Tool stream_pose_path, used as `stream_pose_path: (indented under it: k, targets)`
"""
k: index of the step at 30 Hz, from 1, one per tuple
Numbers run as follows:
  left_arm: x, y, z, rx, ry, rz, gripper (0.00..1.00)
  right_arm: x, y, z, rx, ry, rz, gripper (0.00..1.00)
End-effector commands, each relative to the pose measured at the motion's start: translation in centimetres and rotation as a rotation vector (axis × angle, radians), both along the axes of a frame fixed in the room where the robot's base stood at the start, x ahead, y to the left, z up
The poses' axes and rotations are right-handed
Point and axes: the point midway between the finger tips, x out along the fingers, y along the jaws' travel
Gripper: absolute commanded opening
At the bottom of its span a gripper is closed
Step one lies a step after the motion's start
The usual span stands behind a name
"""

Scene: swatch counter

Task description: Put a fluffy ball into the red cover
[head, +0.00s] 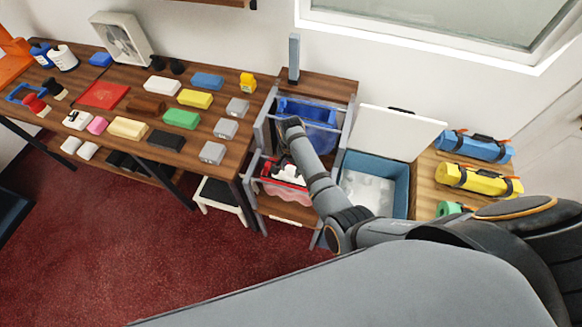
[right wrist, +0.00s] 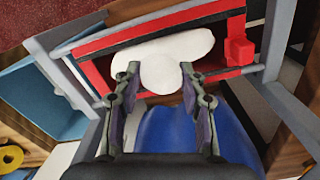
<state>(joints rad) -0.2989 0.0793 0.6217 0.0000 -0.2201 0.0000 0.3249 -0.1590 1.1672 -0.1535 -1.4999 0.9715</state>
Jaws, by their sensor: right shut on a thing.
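My right gripper (right wrist: 160,84) is shut on a white fluffy ball (right wrist: 160,77) in the right wrist view. A broader white, rounded mass (right wrist: 190,45) shows just beyond the held ball; I cannot tell whether it is separate. Both appear over the red cover (right wrist: 95,47), whose red rim frames them. In the head view the red cover (head: 286,182) is in the lower part of the shelf, with white showing at its top. My arm and wrist partly hide the gripper there. My left gripper is not in view.
A blue bin (head: 403,190) with white contents and an open white lid (head: 388,133) stands right of the shelf. A blue container (head: 315,113) sits in the shelf's upper part. The wooden table (head: 215,160) at left holds several coloured blocks.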

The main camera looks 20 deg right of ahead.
Motion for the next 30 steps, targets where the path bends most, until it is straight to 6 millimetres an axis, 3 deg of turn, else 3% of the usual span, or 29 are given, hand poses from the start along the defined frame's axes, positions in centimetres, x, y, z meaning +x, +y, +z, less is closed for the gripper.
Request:
stream_pose_path:
  k: [3, 4, 9, 17, 23, 30]
  targets:
    - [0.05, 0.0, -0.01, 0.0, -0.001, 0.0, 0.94, 0.03, -0.02, 0.0, -0.001, -0.001, 0.0, 0.31]
    - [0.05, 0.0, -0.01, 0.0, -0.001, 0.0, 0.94, 0.03, -0.02, 0.0, -0.001, -0.001, 0.0, 0.42]
    - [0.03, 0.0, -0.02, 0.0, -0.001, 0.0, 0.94, 0.03, -0.02, 0.01, 0.0, 0.0, 0.0, 0.66]
    - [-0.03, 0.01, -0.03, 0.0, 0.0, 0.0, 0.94, 0.02, -0.01, 0.01, 0.0, 0.0, 0.0, 0.69]
    - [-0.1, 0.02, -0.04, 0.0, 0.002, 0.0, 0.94, 0.02, -0.01, 0.01, 0.0, 0.0, 0.0, 0.94]
    - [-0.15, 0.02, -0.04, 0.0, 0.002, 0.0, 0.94, 0.02, -0.01, 0.01, 0.0, 0.0, 0.0, 0.94]
